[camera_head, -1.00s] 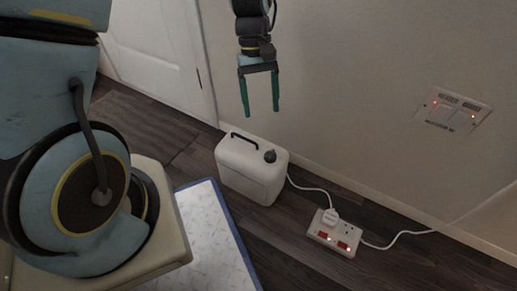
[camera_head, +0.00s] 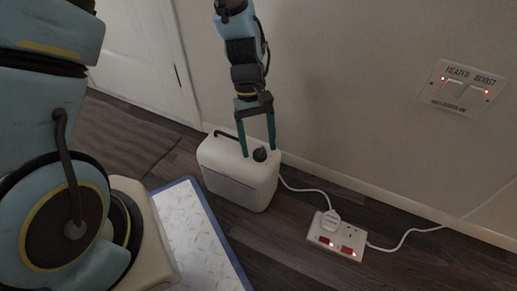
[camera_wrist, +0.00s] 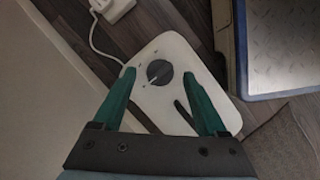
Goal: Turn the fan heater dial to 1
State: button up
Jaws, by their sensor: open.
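The white fan heater (camera_head: 238,180) stands on the dark floor by the wall. Its round black dial (camera_head: 260,154) is on the right part of its top, and a dark handle is on the left part. The dial (camera_wrist: 159,72) also shows from above in the wrist view, with small marks around it that are too small to read. My gripper (camera_head: 258,152) is open, with its green fingers pointing down at the heater's top. In the wrist view the fingertips (camera_wrist: 159,73) are on either side of the dial, with gaps between. I cannot tell their exact height above the top.
A white power strip (camera_head: 336,236) with lit red switches lies on the floor to the right, joined by a white cable to the heater. A wall switch panel (camera_head: 463,88) is at the right.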

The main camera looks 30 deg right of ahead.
jog(key=shift+s+f, duration=0.15)
jog(key=shift+f, duration=0.15)
jog(key=shift+c, duration=0.3)
grip_shut()
